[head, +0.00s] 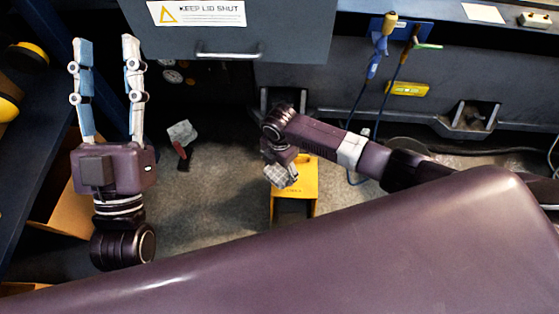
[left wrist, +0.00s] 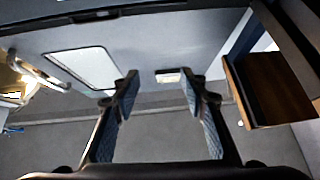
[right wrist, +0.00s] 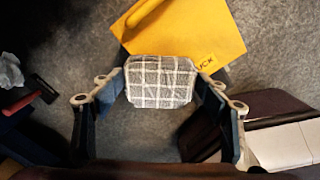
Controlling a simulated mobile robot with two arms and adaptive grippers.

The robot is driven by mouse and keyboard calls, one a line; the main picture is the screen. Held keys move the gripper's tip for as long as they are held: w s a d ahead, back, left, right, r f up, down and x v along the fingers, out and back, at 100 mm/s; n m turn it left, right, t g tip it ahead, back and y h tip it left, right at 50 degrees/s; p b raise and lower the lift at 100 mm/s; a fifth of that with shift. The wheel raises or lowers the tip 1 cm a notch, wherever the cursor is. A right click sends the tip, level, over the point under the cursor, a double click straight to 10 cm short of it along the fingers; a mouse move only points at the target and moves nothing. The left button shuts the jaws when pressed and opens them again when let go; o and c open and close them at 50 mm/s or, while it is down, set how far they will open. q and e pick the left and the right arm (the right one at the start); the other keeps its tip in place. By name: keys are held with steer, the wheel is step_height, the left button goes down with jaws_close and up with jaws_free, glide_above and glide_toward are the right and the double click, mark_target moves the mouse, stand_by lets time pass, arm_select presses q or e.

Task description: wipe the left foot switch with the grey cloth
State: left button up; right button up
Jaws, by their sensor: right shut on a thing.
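The grey cloth (right wrist: 160,85), a checked pad with white lines, is gripped between the fingers of my right gripper (right wrist: 160,78). In the head view the cloth (head: 282,177) hangs under my right wrist, over the edge of a yellow foot switch (head: 309,172). In the right wrist view the foot switch (right wrist: 208,32) lies just beyond the cloth, which overlaps its near edge; I cannot tell whether they touch. Only one foot switch is clearly in view, and part of it is hidden by my arm and the cloth. My left gripper (head: 106,50) is open and empty, far to the left.
A red-handled tool (head: 182,155) with a pale crumpled head lies on the grey floor left of the switch. A dark cabinet (head: 230,30) with a handle stands behind. Cardboard boxes (head: 68,205) and a blue rack are at the left. Cables hang at the right.

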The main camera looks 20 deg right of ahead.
steer(key=shift+r+p, duration=0.65)
steer(key=shift+p, duration=0.1)
steer(key=shift+r+p, duration=0.3)
steer(key=shift+p, duration=0.05)
arm_select(q)
steer(key=shift+w+f+g+y, duration=1.75)
steer(key=shift+f+g, duration=2.05)
steer(key=shift+f, duration=3.4)
arm_select(e)
steer(key=shift+r+p, duration=0.25)
steer(key=shift+p, duration=0.1)
steer(key=shift+r+p, duration=0.3)
steer(key=shift+p, duration=0.05)
steer(key=shift+r+p, duration=0.25)
steer(key=shift+p, duration=0.1)
steer(key=shift+r+p, duration=0.3)
steer(key=shift+p, duration=0.05)
arm_select(q)
steer(key=s+a+f+g+y, duration=0.1)
steer(key=s+a+f+g, duration=0.1)
steer(key=f, duration=0.4)
steer(key=s+a+f+g, duration=0.2)
steer(key=s+f+g, duration=0.2)
steer(key=f, duration=0.3)
steer(key=shift+s+a+n+g+y+p, duration=0.15)
steer(key=shift+s+n+g+y+p, duration=0.2)
steer(key=shift+g, duration=0.45)
arm_select(e)
steer(key=shift+r, duration=0.25)
